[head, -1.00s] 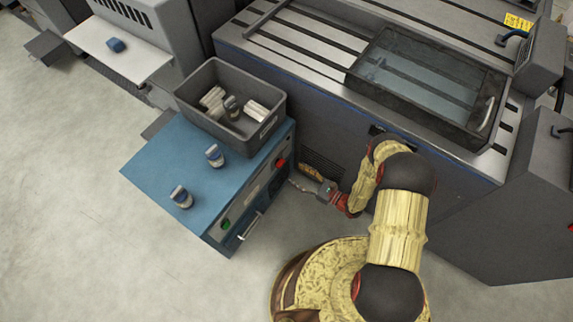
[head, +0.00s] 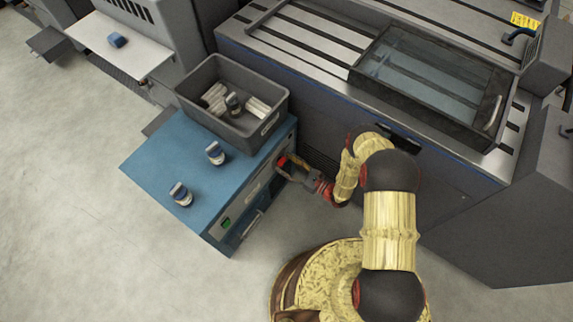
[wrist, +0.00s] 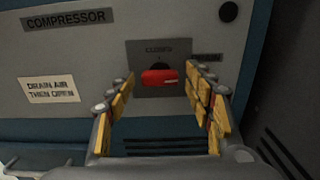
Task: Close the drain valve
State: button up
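The drain valve's red handle (wrist: 160,77) is in the middle of the wrist view, on a dark plate (wrist: 134,55) on the compressor's front. The handle lies roughly level, below the word "CLOSED". A second label on the right is partly hidden by a finger. My gripper (wrist: 159,82) is open, with one yellow-padded finger on each side of the handle. Gaps show between handle and fingers; I cannot tell how deep the fingertips reach. In the head view my gripper (head: 290,170) is at the front of the blue compressor cabinet (head: 150,165), and little of the red handle shows.
A large grey machine with a glass-topped tray (head: 480,141) stands behind my arm. A label (wrist: 50,90) reads "DRAIN AIR THEN OPEN". Floor is clear at lower left.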

jog(key=c, duration=1)
jog(key=shift+n, duration=0.3)
jog(key=n+b, duration=0.2)
jog(key=n, duration=0.6)
jog(key=shift+n, duration=0.4)
jog(key=shift+s+f+n+b, duration=0.1)
jog(key=shift+n+b, duration=0.6)
jog(key=shift+n, duration=3.5)
